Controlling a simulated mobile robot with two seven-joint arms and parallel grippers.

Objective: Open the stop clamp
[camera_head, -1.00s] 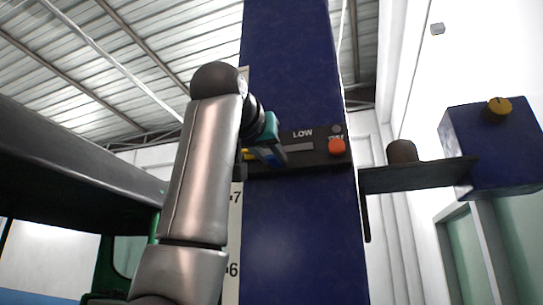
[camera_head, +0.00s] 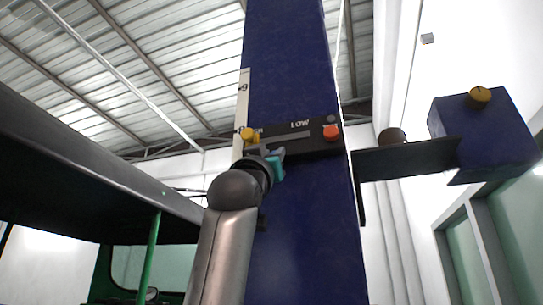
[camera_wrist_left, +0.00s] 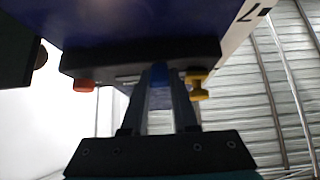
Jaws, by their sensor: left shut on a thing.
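The dark stop-clamp bar (camera_head: 290,139) crosses the blue column (camera_head: 295,220). It has a slot, the word LOW, an orange-red knob (camera_head: 331,132) at its right end and a yellow knob (camera_head: 249,134) at its left end. My left gripper (camera_head: 266,152) is at the lower left of the bar, beside the yellow knob. In the left wrist view its fingers (camera_wrist_left: 158,78) are shut on a small blue piece (camera_wrist_left: 160,72) at the bar's edge, with the yellow knob (camera_wrist_left: 198,86) just right of them. The gripper partly hides this piece. My right gripper is out of view.
A white scale strip (camera_head: 242,100) runs up the column's left edge. A dark bracket (camera_head: 405,158) and a blue box (camera_head: 482,135) with a yellow knob stand out to the right. A dark-roofed vehicle (camera_head: 90,160) with green posts is at left.

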